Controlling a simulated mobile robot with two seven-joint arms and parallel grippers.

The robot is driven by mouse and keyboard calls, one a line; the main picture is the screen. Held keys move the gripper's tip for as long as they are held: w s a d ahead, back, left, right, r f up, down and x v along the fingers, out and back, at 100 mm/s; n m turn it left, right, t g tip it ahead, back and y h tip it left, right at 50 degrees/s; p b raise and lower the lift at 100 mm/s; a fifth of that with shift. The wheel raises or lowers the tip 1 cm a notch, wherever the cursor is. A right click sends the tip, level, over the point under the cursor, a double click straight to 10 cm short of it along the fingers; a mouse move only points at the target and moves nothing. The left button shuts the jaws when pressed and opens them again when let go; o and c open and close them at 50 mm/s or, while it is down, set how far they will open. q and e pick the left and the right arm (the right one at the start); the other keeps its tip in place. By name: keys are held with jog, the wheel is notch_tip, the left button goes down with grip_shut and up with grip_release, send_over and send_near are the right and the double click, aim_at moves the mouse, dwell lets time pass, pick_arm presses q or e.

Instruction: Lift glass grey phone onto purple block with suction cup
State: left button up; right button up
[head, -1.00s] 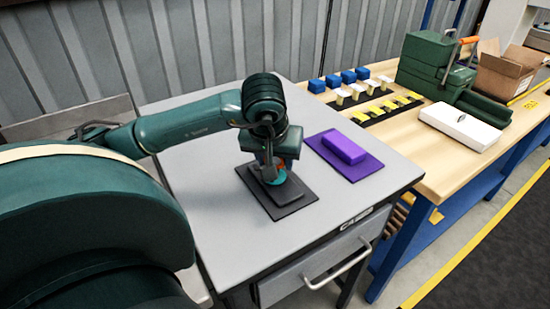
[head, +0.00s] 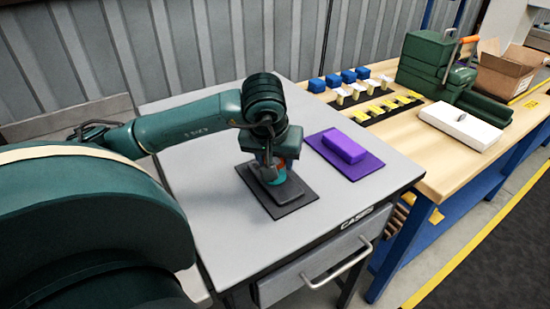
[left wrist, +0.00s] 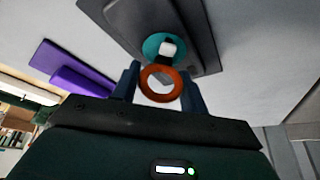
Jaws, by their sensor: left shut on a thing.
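The glass grey phone (head: 291,190) lies on a dark mat (head: 305,197) on the grey table. The suction cup, teal with an orange ring handle, shows under my left gripper (head: 268,172) and appears to rest on the phone, though contact is partly hidden. In the left wrist view, my left gripper (left wrist: 160,78) is shut on the orange ring (left wrist: 143,84), with the teal cup (left wrist: 153,46) against the phone (left wrist: 194,30). The purple block (head: 343,146) lies on a purple mat (head: 364,166) to the right. My right gripper is not in view.
The grey table (head: 205,190) is otherwise clear. A drawer handle (head: 337,268) sticks out in front.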

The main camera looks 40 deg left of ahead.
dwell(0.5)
pick_arm(q)
jog(key=shift+r+p, duration=2)
jog(key=shift+r, duration=1)
